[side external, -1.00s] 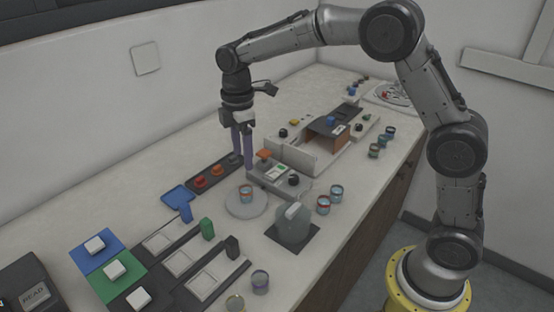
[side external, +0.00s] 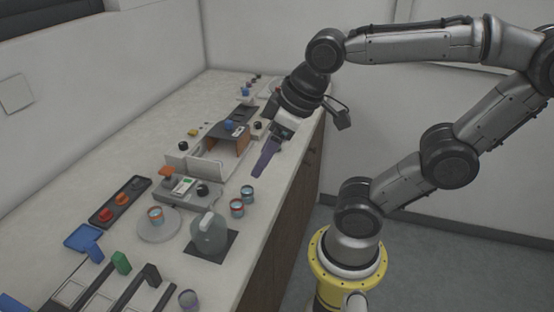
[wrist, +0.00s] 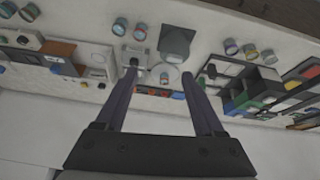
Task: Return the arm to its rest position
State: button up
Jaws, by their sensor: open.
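My gripper (side external: 262,160) hangs in the air near the front edge of the counter, to the right of the press unit in the side view. Its long purple fingers point down and to the left. In the wrist view the two fingers (wrist: 160,74) stand wide apart with nothing between them. The counter and its objects lie well beyond the fingertips there. My arm reaches up from its yellow base and bends over to the gripper.
The counter holds a press unit (side external: 182,188), a dark tray with red and orange pieces (side external: 120,202), a round plate with a cup (side external: 159,228), a grey-green jug (side external: 209,238) and two cups (side external: 243,203). The floor in front (side external: 420,265) is clear.

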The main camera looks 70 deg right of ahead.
jog(key=shift+s+d+f+m, duration=0.1)
jog(key=shift+s+f+m, duration=0.25)
jog(key=shift+s, duration=0.2)
jog(key=shift+s+f+m, duration=0.25)
jog(key=shift+s+f, duration=0.05)
jog(key=shift+s, duration=0.25)
